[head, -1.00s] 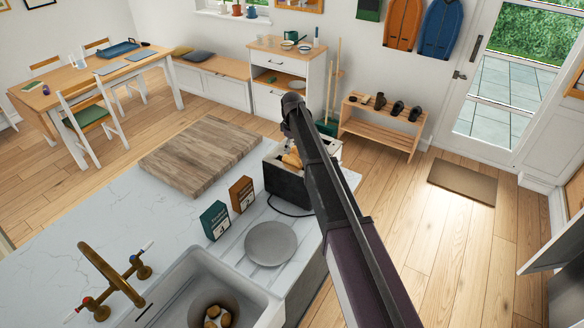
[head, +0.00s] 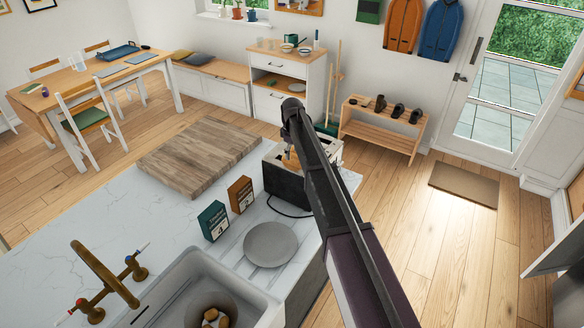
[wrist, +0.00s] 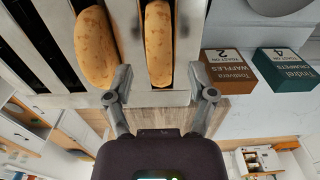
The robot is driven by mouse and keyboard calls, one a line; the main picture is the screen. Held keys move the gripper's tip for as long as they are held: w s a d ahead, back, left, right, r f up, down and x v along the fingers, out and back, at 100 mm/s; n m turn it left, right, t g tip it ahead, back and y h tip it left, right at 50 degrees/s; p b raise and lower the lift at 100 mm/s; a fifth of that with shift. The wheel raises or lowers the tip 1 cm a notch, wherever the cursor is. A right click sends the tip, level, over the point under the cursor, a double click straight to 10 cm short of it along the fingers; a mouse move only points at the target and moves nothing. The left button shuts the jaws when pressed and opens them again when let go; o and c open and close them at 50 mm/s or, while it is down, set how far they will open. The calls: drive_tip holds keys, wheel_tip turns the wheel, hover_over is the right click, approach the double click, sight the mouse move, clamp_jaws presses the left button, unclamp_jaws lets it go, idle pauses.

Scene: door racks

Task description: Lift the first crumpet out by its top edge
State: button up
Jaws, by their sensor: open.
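The black-and-metal toaster (head: 282,183) stands at the far right of the counter. In the wrist view two tan, speckled crumpets stand in its slots: one on the left (wrist: 95,48) and one in the middle (wrist: 158,42). My gripper (wrist: 160,80) is open, with one finger on each side of the middle crumpet's line. I cannot tell whether the fingers touch it. In the head view my arm hides part of the toaster, and my gripper (head: 289,152) shows only in part above it. A box marked crumpets (wrist: 286,68) also shows in the wrist view.
A grey plate (head: 270,244) lies in front of the toaster. A green box (head: 214,221) and a brown waffles box (head: 241,195) stand to its left. A wooden board (head: 200,156) lies behind them. The sink (head: 190,290) with a brass tap is at the front.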

drive_tip(key=shift+f+b, duration=0.8)
drive_tip(key=shift+f, duration=0.3)
clamp_jaws()
